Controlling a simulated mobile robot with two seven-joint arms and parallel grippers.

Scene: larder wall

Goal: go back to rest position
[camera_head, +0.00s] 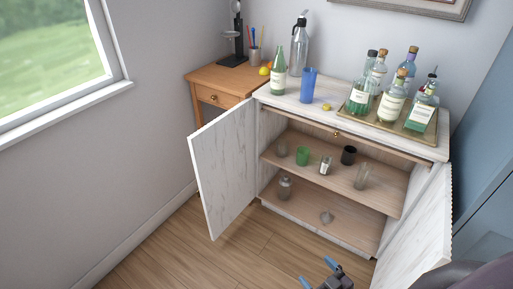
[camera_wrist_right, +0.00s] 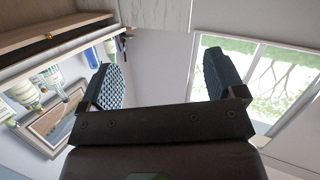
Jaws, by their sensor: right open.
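My right gripper (camera_head: 318,273) shows at the bottom of the head view, with its two blue-tipped fingers apart and nothing between them. It is low in front of the white cabinet (camera_head: 345,115), near the open right door (camera_head: 418,232), and apart from the shelves. In the right wrist view the same gripper (camera_wrist_right: 165,80) has its dark ridged fingers spread wide and empty. My left gripper is in neither view.
The left door (camera_head: 226,165) also stands open. Glasses and a green cup (camera_head: 302,156) stand on the shelves. Bottles stand on a tray (camera_head: 434,122) on top, beside a blue cup (camera_head: 308,86). A wooden desk (camera_head: 212,77) is behind. The floor (camera_head: 170,250) at left is clear.

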